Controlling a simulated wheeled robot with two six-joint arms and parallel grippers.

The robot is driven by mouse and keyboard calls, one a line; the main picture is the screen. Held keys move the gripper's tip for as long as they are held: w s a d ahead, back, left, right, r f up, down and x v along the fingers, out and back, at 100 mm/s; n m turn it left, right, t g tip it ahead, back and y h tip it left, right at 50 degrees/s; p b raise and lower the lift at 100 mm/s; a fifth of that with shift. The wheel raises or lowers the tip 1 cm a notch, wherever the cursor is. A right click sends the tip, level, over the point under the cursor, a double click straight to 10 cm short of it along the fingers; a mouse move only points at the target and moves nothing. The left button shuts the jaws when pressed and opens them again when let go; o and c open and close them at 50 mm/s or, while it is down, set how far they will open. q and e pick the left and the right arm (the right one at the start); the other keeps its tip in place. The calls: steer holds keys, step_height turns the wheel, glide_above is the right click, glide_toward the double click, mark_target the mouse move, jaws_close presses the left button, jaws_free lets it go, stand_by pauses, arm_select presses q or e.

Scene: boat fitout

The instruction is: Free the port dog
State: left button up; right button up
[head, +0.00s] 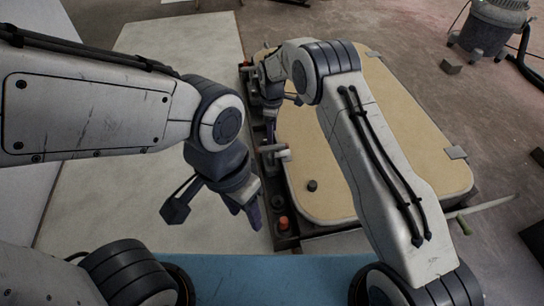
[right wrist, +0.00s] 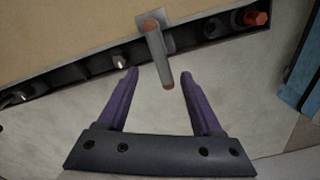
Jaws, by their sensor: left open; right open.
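A tan hatch panel (head: 385,125) with rounded corners lies in a dark frame. A dog, a grey lever with reddish ends (head: 272,149), sits at the panel's left edge. In the right wrist view the dog (right wrist: 158,60) points from its grey plate toward my gripper. My right gripper (head: 271,132) is open over it. The dog's free end lies between the fingertips in that view, with a visible gap on both sides. My left gripper (head: 247,210) is open and empty, lower left of the dog, above the pale floor.
An orange-topped fitting (head: 283,223) stands in the frame's channel near the front corner; it also shows in the right wrist view (right wrist: 257,18). A small dark knob (head: 312,186) is on the panel. A blue surface (head: 270,280) lies in front. A grey machine (head: 494,25) stands far right.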

mark_target(272, 150)
step_height(272, 150, down, 10)
steer(key=b, duration=0.5)
steer(key=shift+b, duration=0.3)
